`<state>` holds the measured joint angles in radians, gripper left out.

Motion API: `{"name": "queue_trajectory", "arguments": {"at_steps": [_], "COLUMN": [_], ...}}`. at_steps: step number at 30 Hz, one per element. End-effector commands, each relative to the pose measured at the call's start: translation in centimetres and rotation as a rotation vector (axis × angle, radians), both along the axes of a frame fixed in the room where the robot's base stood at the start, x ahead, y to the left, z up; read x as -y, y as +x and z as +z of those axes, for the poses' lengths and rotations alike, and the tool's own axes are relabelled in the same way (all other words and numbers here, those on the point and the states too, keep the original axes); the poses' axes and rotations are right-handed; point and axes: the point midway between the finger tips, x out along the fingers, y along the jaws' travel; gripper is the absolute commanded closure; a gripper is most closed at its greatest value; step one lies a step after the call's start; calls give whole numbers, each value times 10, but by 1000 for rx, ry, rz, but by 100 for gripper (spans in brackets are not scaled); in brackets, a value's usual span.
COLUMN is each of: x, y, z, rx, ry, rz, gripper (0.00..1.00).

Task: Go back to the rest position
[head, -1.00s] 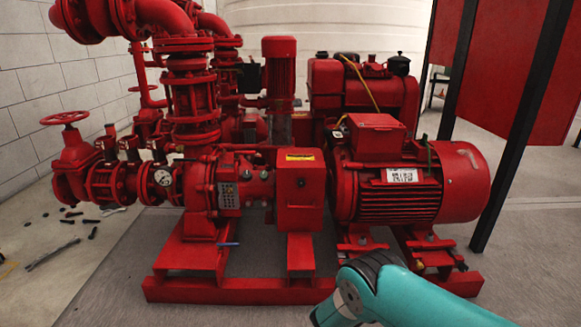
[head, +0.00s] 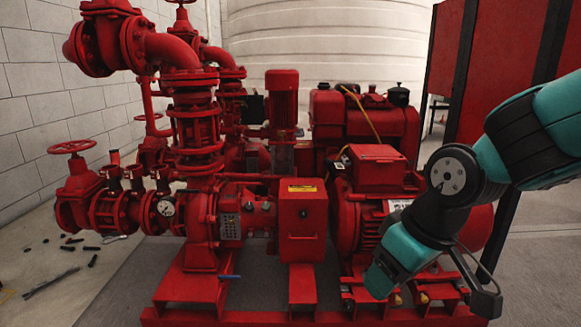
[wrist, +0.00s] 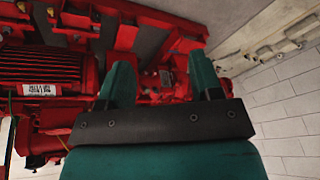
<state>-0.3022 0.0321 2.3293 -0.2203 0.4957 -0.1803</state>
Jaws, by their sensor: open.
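My gripper (wrist: 162,78) shows in the wrist view with its two teal fingers spread apart and nothing between them. Beyond the fingers is part of the red pumpset, out of reach as far as I can tell. In the head view my teal and black arm is bent at the right, in front of the red motor (head: 370,230), hiding much of it. The fingertips are not clearly visible there. The red pump casing (head: 203,225) and the red box with a yellow label (head: 302,215) stand left of my arm, uncovered.
Red pipework with a handwheel (head: 72,147) rises at the left. A red engine (head: 362,115) stands behind the motor. A red panel with black posts (head: 492,70) is at the right. Dark loose tools (head: 52,281) lie on the left floor. A block wall (head: 40,90) bounds the left.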

Motion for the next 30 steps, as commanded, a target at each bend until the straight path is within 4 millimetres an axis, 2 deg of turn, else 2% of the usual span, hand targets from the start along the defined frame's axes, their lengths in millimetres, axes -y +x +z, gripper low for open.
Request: {"name": "queue_trajectory", "arguments": {"at_steps": [1, 3, 10, 12, 20, 23, 30], "x": [1, 1, 4, 3, 3, 3, 3], "y": [-23, -53, -142, -139, -138, -138, -137], "z": [10, 19, 35, 61, 124, 158, 252], "rx": [-27, -72, -195, -200, -198, -197, -196], "ry": [24, 49, 97, 96, 95, 95, 96], "rz": [3, 8, 39, 37, 39, 39, 38], "gripper": [41, 41, 41, 41, 41, 41, 41]}}
